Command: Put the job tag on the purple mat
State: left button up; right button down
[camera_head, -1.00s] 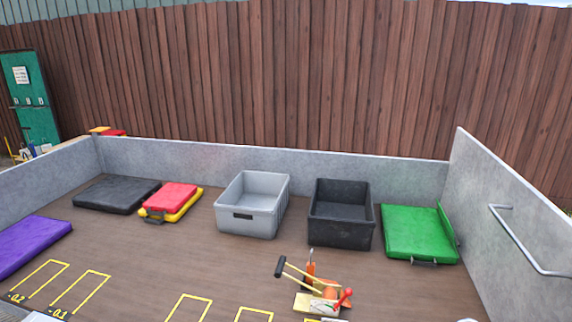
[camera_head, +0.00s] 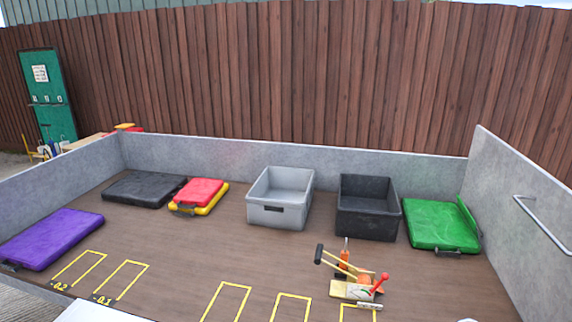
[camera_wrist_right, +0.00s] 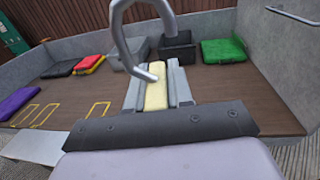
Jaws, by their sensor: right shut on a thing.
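The purple mat (camera_head: 52,239) lies at the left front of the brown deck in the head view. It also shows at the left edge of the right wrist view (camera_wrist_right: 18,102). My right gripper (camera_wrist_right: 156,86) is shut on a pale yellow piece (camera_wrist_right: 156,92), which looks like the job tag. A grey metal hook (camera_wrist_right: 124,42) curves above it and seems to belong to it. The held piece is in front of the deck, well to the right of the mat and apart from it. Neither gripper shows in the head view.
Black (camera_head: 144,190), red (camera_head: 200,191) and green (camera_head: 440,224) mats and grey (camera_head: 280,204) and black (camera_head: 367,213) crates stand along the back. Tools (camera_head: 350,278) lie front right. Grey walls edge the deck. Yellow outlines (camera_head: 122,278) mark clear floor beside the purple mat.

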aim_at(41, 240)
jog(key=j, duration=0.65)
jog(key=k+j, duration=0.1)
jog(key=j, duration=1.25)
jog(key=i+j, duration=0.15)
jog(key=j, duration=0.55)
jog(key=j+u, duration=0.1)
jog(key=j, duration=0.55)
jog(key=i+j, duration=0.15)
jog(key=j, duration=1.2)
jog(key=i+j, duration=0.15)
jog(key=j, duration=0.55)
jog(key=u, duration=0.05)
